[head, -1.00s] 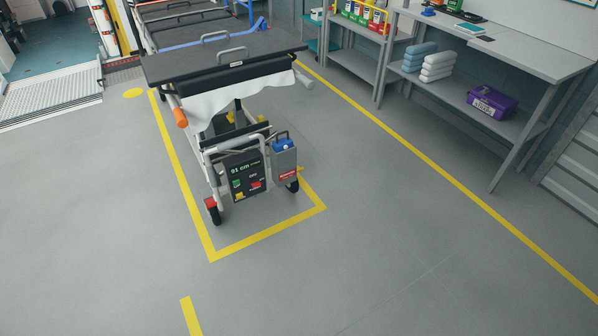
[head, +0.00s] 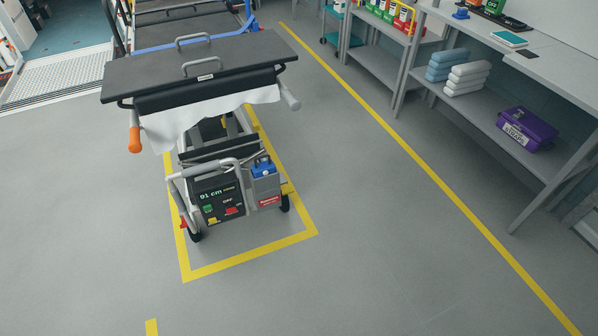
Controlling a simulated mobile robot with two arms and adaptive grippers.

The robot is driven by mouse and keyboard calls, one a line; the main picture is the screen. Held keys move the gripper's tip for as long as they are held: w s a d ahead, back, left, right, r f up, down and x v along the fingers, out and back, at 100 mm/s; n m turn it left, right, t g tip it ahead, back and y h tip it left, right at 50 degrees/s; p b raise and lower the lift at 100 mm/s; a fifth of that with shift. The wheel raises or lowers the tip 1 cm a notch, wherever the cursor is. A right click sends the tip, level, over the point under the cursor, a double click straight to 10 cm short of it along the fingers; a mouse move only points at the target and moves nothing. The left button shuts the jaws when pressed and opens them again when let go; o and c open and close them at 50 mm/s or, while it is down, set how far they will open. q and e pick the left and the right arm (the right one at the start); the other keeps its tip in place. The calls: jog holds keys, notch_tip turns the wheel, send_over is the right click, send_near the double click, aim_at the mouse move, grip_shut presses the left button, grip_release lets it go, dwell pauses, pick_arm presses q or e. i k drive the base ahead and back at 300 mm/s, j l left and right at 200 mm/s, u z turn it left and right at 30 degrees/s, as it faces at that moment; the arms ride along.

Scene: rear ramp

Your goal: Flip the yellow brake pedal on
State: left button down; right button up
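A wheeled stretcher (head: 122,79) with a black top stands on the grey floor. A small yellow piece (head: 288,188), which looks like the brake pedal, sticks out low at its right front, beside the battery box and above the right wheel (head: 284,204). It is small, and I cannot tell its tilt. A red pedal-like piece (head: 183,223) is at the left front wheel (head: 195,235). A control panel (head: 219,201) reading 91 cm hangs at the front end. Neither of my grippers is in view.
A yellow floor outline (head: 250,254) surrounds the stretcher's base. An orange-gripped handle (head: 135,139) juts out at left, a grey one (head: 290,98) at right. A workbench (head: 545,75) with a purple box (head: 527,130) stands right. The floor in front is clear.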

aim_at(285, 189)
jog(key=i+l, duration=0.3)
jog(key=i+l+u, duration=0.1)
jog(key=i+l, duration=0.15)
jog(key=l, duration=0.15)
jog(key=i+l+u, duration=0.1)
jog(key=i+l, duration=0.45)
jog(key=l, duration=0.2)
jog(key=i+l+u, duration=0.1)
jog(key=i+l, duration=0.15)
jog(key=l, duration=0.15)
jog(key=i+l, duration=0.25)
jog(key=l, duration=0.15)
jog(key=u, duration=0.05)
